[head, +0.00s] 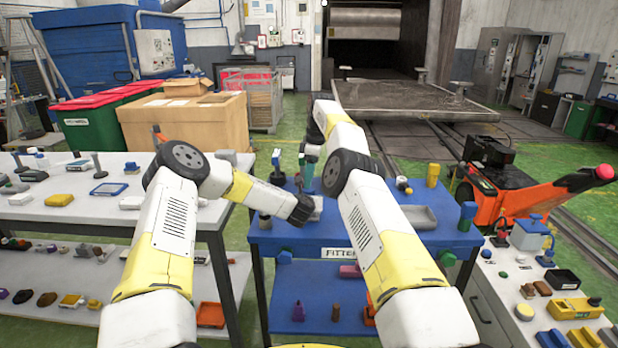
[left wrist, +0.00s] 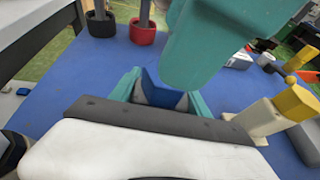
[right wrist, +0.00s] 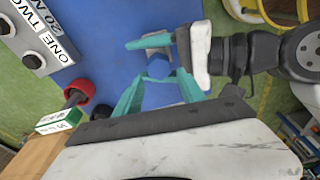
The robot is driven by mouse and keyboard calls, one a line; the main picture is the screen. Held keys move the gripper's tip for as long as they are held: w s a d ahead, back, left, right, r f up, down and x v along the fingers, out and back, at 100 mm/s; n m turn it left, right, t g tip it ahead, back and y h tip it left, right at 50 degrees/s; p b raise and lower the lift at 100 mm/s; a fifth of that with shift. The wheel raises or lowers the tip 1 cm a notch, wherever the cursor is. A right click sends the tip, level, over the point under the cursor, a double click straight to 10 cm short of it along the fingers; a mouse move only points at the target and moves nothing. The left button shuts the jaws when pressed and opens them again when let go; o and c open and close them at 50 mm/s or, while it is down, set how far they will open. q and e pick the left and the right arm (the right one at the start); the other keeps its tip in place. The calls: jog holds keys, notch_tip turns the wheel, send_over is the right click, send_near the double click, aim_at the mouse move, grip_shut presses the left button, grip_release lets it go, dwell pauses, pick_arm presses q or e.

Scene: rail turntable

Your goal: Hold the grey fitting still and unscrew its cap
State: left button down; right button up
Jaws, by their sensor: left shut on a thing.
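My left gripper (left wrist: 158,88) is shut on the fitting (left wrist: 165,97), which looks blue-grey between its two teal fingers. The right wrist view shows the fitting's six-sided blue-grey end (right wrist: 157,68) with a left finger beside it. My right gripper (right wrist: 155,88) is open. Its two teal fingers stand apart on either side, just short of that end. In the head view my right gripper (head: 308,174) is above the blue table. The left fingers are hidden there behind my arm. I cannot tell the cap from the body of the fitting.
Black and red cups (left wrist: 142,32) holding upright rods stand near the left gripper. A panel with knobs (right wrist: 38,40) shows in the right wrist view.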

jog(key=o, duration=0.4)
jog(key=shift+o, duration=0.2)
